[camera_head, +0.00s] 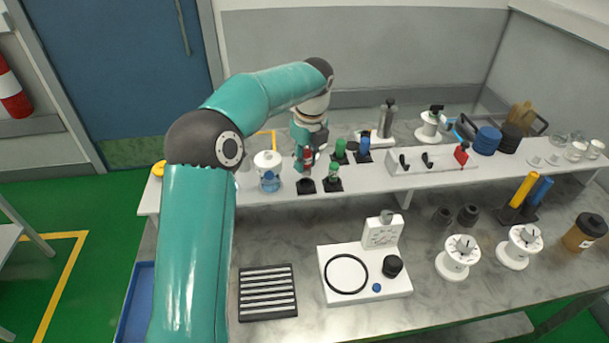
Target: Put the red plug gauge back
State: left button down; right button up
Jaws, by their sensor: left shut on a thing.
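My left gripper (309,155) points down over the raised white shelf and is shut on the red plug gauge (307,160). The red plug gauge is upright, above a black holder (305,186) that looks empty. Whether its lower end touches the holder is hard to tell. A green plug gauge (333,171) stands in a black holder just to the right. Behind these, another green gauge (340,149) and a blue one (364,142) stand in black holders. My right gripper is not in view.
A clear jar with a white lid (268,171) stands close left of the gripper. A white panel with black levers and a red part (430,160) is to the right on the shelf. Below are a slotted black rack (267,293) and a white fixture (364,284).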

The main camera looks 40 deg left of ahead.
aim_at(305, 174)
pick_arm(q)
jog(key=shift+f, duration=2.35)
jog(key=c, duration=0.9)
grip_release()
jog(key=shift+f, duration=0.1)
jog(key=r, duration=0.3)
jog(key=d+r, duration=0.1)
jog(key=r, duration=0.7)
jog(key=shift+d+r, duration=0.1)
jog(key=shift+d, duration=0.1)
jog(key=shift+d+r, duration=0.1)
jog(key=shift+r, duration=0.4)
jog(key=shift+s, duration=0.1)
